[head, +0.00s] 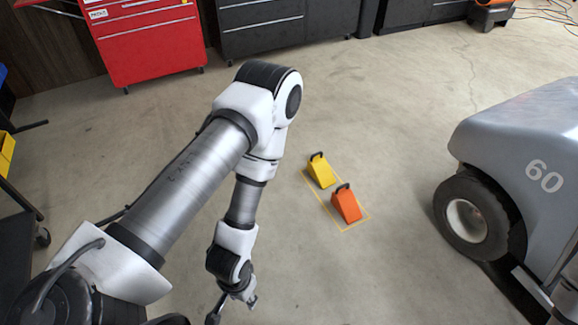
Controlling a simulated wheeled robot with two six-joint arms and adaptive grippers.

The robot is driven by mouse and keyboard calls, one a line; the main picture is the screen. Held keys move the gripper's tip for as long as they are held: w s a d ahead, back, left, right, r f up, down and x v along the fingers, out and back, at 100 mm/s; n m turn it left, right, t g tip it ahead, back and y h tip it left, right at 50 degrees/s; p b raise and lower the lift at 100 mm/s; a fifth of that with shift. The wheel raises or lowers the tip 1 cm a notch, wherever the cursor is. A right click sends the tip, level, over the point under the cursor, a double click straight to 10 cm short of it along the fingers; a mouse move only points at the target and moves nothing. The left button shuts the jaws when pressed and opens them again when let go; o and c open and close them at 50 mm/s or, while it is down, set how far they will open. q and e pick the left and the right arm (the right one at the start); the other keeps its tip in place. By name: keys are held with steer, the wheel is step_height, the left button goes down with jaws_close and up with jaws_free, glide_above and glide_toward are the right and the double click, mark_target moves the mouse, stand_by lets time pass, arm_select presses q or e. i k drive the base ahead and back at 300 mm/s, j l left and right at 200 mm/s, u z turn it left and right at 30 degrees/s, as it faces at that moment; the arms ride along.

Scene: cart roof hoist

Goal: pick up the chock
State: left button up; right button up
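Two wedge-shaped chocks with dark handles stand on the floor inside a yellow taped outline. The yellow chock (322,172) is at the back left and the orange chock (346,206) is at the front right, close beside it. My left gripper (234,306) hangs low at the bottom of the head view, to the left of and nearer than the chocks, apart from both. Its fingers are small and partly hidden, so I cannot tell whether they are open. My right gripper is not in view.
A grey cart (520,140) marked 60 stands at the right, its black wheel (466,218) on the floor. A red tool cabinet (150,45) and dark cabinets (262,28) line the back. A dark rack stands at the left edge. Concrete floor around the chocks is clear.

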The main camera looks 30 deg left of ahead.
mark_target(342, 199)
steer(key=u, duration=0.4)
steer(key=i, duration=0.55)
steer(key=i+l+u, duration=0.15)
steer(key=i, duration=0.4)
steer(key=i+l, duration=0.1)
steer(key=i, duration=0.45)
steer(key=i+l+u, duration=0.1)
steer(key=i, duration=0.45)
